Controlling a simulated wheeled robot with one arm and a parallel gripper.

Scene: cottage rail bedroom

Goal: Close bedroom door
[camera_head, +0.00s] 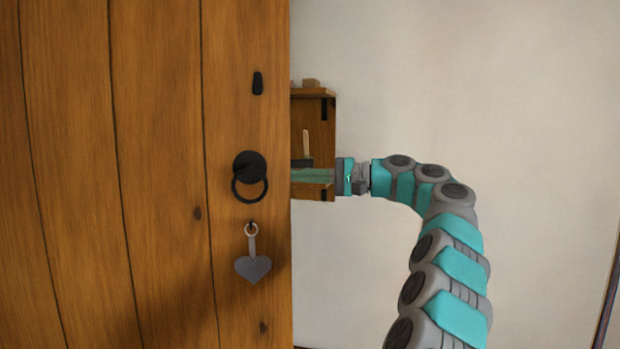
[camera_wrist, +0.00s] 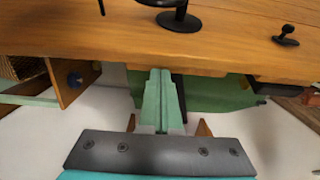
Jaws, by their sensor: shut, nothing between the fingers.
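The wooden door (camera_head: 150,180) fills the left half of the head view, its free edge upright near the middle. It has a black ring handle (camera_head: 249,178) with a grey heart on a key ring (camera_head: 252,262) hanging below. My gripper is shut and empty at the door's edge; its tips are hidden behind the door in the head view. In the wrist view the door (camera_wrist: 220,40) spans the top, and my green gripper fingers (camera_wrist: 161,100) lie together, reaching to its edge. I cannot tell whether they touch it.
A small wooden wall shelf (camera_head: 318,140) stands behind the door edge, close to my gripper. A pale wall (camera_head: 460,70) fills the right side of the head view.

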